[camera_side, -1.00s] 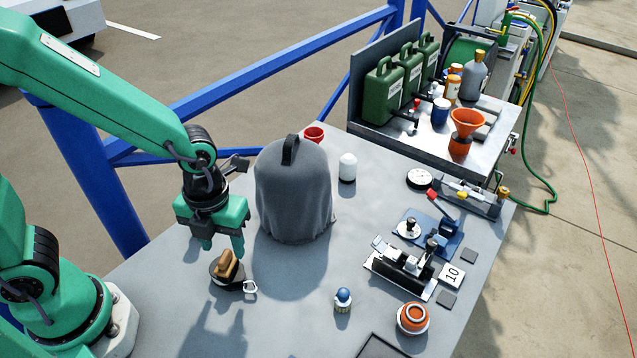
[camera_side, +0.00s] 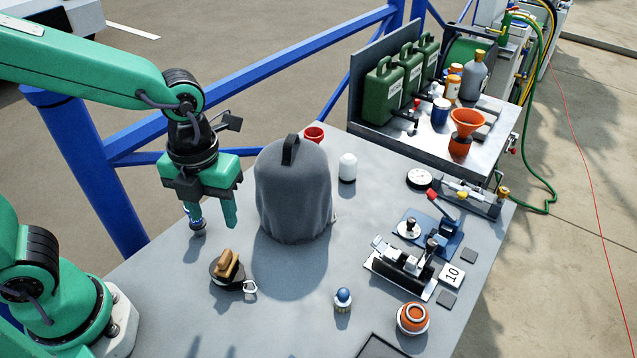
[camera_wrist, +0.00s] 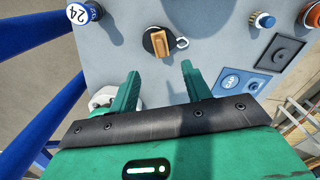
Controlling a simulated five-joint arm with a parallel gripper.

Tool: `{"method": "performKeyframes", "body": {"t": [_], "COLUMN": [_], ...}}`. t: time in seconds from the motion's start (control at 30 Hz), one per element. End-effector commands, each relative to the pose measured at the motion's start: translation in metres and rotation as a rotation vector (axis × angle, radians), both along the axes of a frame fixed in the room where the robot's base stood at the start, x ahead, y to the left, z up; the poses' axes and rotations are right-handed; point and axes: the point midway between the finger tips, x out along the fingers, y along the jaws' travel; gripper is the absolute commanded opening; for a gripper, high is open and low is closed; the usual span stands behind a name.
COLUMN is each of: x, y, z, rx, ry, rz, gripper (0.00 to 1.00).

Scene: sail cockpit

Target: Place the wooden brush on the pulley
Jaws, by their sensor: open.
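The wooden brush (camera_side: 227,262) is a small brown block. It lies on top of the dark round pulley (camera_side: 216,279), which has a metal shackle at its right, on the grey table. In the wrist view the brush (camera_wrist: 155,40) rests across the dark disc of the pulley (camera_wrist: 147,46), beyond the fingertips. My green gripper (camera_side: 211,218) is open and empty, raised above and behind the pulley, apart from the brush. In the wrist view its fingers (camera_wrist: 160,72) are spread with only table between them.
A grey covered shape (camera_side: 292,195) stands close right of my gripper. A small blue-and-white item (camera_side: 197,226) stands below the left finger. A blue-topped item (camera_side: 343,299), an orange-and-white pot (camera_side: 412,318) and a winch-like device (camera_side: 408,265) are to the right. The front table is clear.

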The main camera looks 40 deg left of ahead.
Motion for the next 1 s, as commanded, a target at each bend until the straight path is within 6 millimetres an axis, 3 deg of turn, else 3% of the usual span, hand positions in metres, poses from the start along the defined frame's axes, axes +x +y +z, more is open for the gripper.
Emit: {"method": "performKeyframes", "body": {"t": [0.37, 0.53, 0.77, 1.0], "x": [0.0, 0.001, 0.001, 0.0], "y": [0.0, 0.004, 0.018, 0.036], "z": [0.0, 0.004, 0.016, 0.032], "rx": [-0.001, -0.008, -0.039, -0.101], "ry": [-0.001, -0.017, -0.064, -0.121], "rz": [0.009, 0.093, 0.397, 0.835], "gripper": [0.48, 0.48, 0.48, 0.48]}}
